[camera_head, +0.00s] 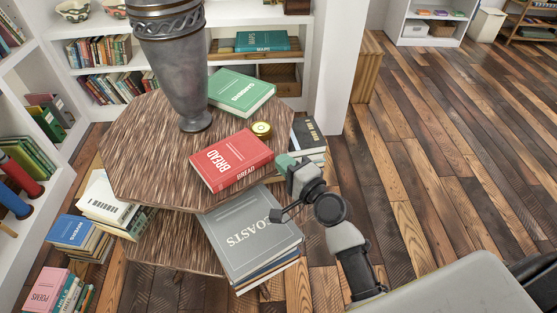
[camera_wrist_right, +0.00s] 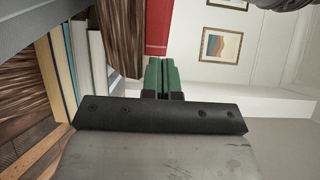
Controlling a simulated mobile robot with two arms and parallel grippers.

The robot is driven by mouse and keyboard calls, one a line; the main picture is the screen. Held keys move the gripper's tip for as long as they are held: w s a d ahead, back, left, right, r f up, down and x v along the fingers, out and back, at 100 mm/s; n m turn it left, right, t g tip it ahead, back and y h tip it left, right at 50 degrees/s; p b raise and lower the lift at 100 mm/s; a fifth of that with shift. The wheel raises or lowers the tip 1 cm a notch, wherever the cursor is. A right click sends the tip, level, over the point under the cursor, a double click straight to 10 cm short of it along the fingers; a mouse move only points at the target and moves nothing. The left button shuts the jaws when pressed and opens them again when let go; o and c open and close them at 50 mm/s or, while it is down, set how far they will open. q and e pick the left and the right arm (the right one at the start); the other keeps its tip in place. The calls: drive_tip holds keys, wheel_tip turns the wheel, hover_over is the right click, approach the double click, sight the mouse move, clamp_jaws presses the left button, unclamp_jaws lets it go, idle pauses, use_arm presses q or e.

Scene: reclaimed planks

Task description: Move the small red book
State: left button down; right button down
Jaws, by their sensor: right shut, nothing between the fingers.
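The small red book (camera_head: 232,160), marked BREAD, lies flat on the octagonal wooden table top (camera_head: 130,150), near its front right edge. My right gripper (camera_head: 284,162) is just right of the book's right end. Its fingers are shut with nothing between them. In the right wrist view the closed green fingertips (camera_wrist_right: 161,75) point at the red book (camera_wrist_right: 158,28), which shows at the top. I cannot tell whether the fingertips touch it. My left gripper is not in view.
A tall grey metal vase (camera_head: 178,70) stands behind the book. A green book (camera_head: 241,90) and a small round brass object (camera_head: 261,129) lie near it on the table. A stack topped by a grey COASTS book (camera_head: 250,233) is below. Open plank floor (camera_head: 440,140) lies right.

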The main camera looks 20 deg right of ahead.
sight(267, 159)
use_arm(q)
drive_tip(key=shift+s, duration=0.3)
use_arm(e)
drive_tip(key=shift+w+a, duration=0.3)
drive_tip(key=shift+a, duration=0.35)
drive_tip(key=shift+w+a, duration=0.1)
drive_tip(key=shift+a, duration=0.05)
drive_tip(key=shift+w+a+p, duration=0.45)
drive_tip(key=shift+a, duration=0.4)
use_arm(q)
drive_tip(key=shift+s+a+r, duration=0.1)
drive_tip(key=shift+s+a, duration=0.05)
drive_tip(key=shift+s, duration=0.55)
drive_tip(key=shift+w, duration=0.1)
use_arm(e)
drive_tip(key=shift+d, duration=0.1)
